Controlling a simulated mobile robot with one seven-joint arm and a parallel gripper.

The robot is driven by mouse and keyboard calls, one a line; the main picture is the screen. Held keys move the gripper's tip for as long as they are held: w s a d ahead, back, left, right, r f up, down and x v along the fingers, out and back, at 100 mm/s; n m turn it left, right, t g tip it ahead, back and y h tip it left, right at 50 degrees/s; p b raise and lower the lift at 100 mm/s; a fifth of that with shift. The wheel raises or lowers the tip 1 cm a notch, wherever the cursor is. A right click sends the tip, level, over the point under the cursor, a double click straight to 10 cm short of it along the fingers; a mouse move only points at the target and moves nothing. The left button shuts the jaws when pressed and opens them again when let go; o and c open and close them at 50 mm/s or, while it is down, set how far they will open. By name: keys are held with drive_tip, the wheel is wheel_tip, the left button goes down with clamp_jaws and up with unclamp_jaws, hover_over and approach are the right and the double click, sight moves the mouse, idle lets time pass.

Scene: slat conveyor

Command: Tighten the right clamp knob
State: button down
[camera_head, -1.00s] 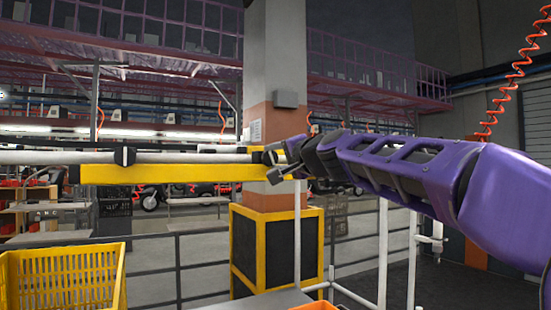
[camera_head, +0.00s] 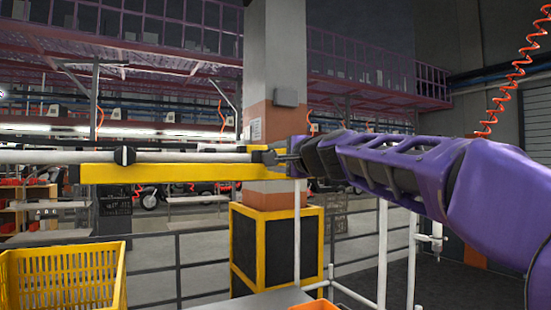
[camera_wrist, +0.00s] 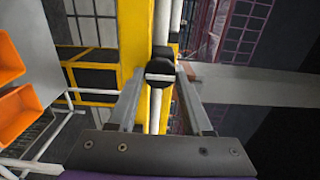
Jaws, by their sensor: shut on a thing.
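The right clamp knob is a round black knob with a pale bar across its face. In the wrist view the knob (camera_wrist: 160,73) sits between my fingertips, its bar lying level across the picture. My gripper (camera_head: 279,157) is shut on it at the right end of the yellow beam (camera_head: 165,174); in the wrist view the gripper's (camera_wrist: 160,84) two grey fingers flank it. In the head view the fingers largely hide this knob. The left knob (camera_head: 125,155) is black, with its pale bar upright, on the white tube (camera_head: 190,157).
A yellow crate (camera_head: 65,280) stands at lower left. A yellow-framed black box (camera_head: 275,250) surrounds the foot of the pillar (camera_head: 275,60) behind the beam. White posts (camera_head: 383,250) stand below my arm. Orange bins (camera_wrist: 20,115) show at left in the wrist view.

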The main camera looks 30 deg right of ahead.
drive_tip(key=shift+c, duration=1.6)
unclamp_jaws()
drive_tip(key=shift+s, duration=0.1)
drive_tip(key=s, duration=1.7)
drive_tip(key=shift+d+b, duration=0.25)
drive_tip(key=shift+b, duration=0.2)
